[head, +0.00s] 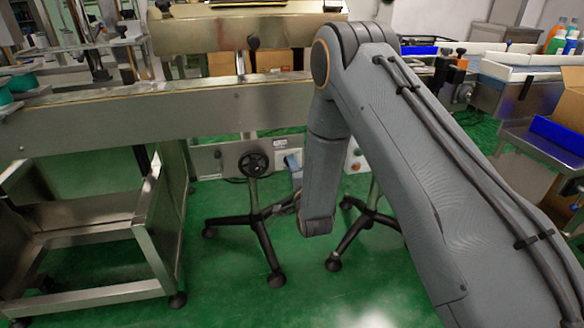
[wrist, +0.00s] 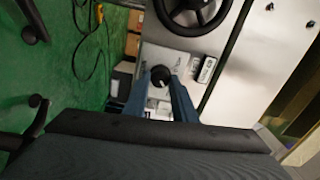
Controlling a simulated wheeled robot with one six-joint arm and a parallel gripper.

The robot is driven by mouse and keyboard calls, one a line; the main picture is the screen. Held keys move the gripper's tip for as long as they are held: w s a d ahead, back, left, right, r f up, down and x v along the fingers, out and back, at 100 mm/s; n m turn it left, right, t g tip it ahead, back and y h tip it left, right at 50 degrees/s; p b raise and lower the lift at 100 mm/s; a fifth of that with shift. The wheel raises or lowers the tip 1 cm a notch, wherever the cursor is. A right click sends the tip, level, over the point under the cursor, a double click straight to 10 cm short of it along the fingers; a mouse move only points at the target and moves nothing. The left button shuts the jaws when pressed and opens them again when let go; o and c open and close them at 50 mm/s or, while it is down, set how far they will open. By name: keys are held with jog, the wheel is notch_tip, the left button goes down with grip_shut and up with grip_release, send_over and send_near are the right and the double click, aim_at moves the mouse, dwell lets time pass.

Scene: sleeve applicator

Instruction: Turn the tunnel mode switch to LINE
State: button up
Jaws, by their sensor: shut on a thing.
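The tunnel mode switch shows in the wrist view as a round black knob (wrist: 160,75) on a pale metal panel (wrist: 180,59). My gripper (wrist: 161,83) has its two blue fingers on either side of this knob, closed on it. The knob's pointer and the mode lettering are too small to read, so its setting cannot be told. A small label plate (wrist: 207,69) with dark marks is right of the knob. In the head view my gripper (head: 293,161) is low beneath the conveyor, partly behind my forearm, and the knob cannot be made out.
A black handwheel (wrist: 194,14) is just beyond the knob; it also shows in the head view (head: 254,164). Black stand legs (head: 262,226) rest on the green floor. The steel conveyor (head: 200,112) runs above.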

jog(key=o, duration=1)
jog(key=shift+o, duration=0.2)
jog(key=p+v, duration=0.1)
jog(key=v, duration=0.6)
jog(key=shift+s, duration=0.4)
jog(key=shift+d, duration=0.15)
